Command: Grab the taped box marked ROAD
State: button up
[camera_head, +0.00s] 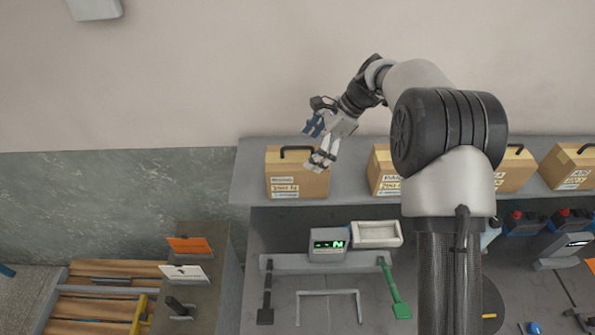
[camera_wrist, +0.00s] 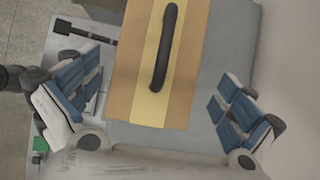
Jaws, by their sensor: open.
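Several cardboard boxes with black handles and white labels stand on a grey shelf. The leftmost box (camera_head: 284,172) is below and left of my gripper (camera_head: 319,143). A second box (camera_head: 378,163) is partly hidden by my arm, and others show to its right, a box (camera_head: 516,172) and a box (camera_head: 570,168). The label print is too small to tell which is marked ROAD. In the wrist view, a box (camera_wrist: 182,85) with a yellow tape strip and black handle (camera_wrist: 163,50) lies between the spread fingers of my gripper (camera_wrist: 163,85). The fingers are open and hold nothing.
The grey shelf (camera_head: 246,180) runs along the wall. Below it are a scale with a green display (camera_head: 329,246), a white tray (camera_head: 376,234) and a green-handled tool (camera_head: 396,290). Wooden slats (camera_head: 110,285) lie at lower left.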

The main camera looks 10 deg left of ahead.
aim_at(302, 156)
jog(key=shift+p+x, duration=0.35)
jog(key=shift+x, duration=2.8)
jog(key=shift+s+r, duration=0.1)
jog(key=c, duration=2)
jog(key=shift+a+r, duration=0.1)
jog(key=shift+r, duration=0.1)
